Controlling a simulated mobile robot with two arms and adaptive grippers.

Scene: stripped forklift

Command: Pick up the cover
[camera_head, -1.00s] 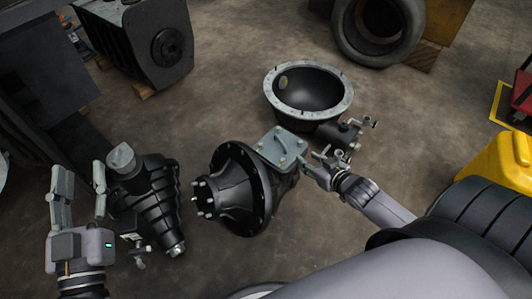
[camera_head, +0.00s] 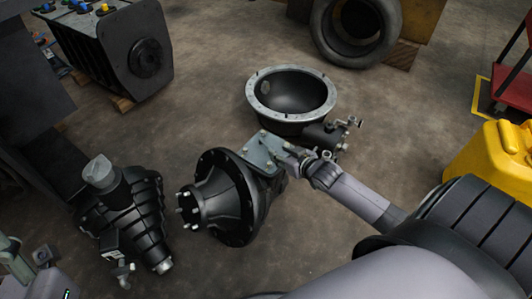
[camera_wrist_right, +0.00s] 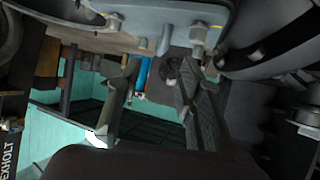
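The cover looks like a grey flat plate with bolts (camera_head: 258,150), lying on the black axle housing (camera_head: 225,200) on the floor in the head view. In the right wrist view, the plate (camera_wrist_right: 160,14) spans the top edge with bolt ends below it. My right gripper (camera_head: 290,163) is at the plate's right edge, partly hidden by its own wrist. In the wrist view its fingers (camera_wrist_right: 158,95) are apart with nothing clearly held between them; contact with the plate cannot be told. My left gripper (camera_head: 28,262) is at the lower left corner, partly cut off, fingers apart and empty.
A black bowl-shaped housing (camera_head: 290,95) stands behind the plate, with a small cylindrical part (camera_head: 330,134) beside it. A ribbed black gearbox part (camera_head: 122,215) lies left. A tyre (camera_head: 356,30), a yellow can (camera_head: 490,160) and a black block (camera_head: 120,50) stand around. Open floor lies between.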

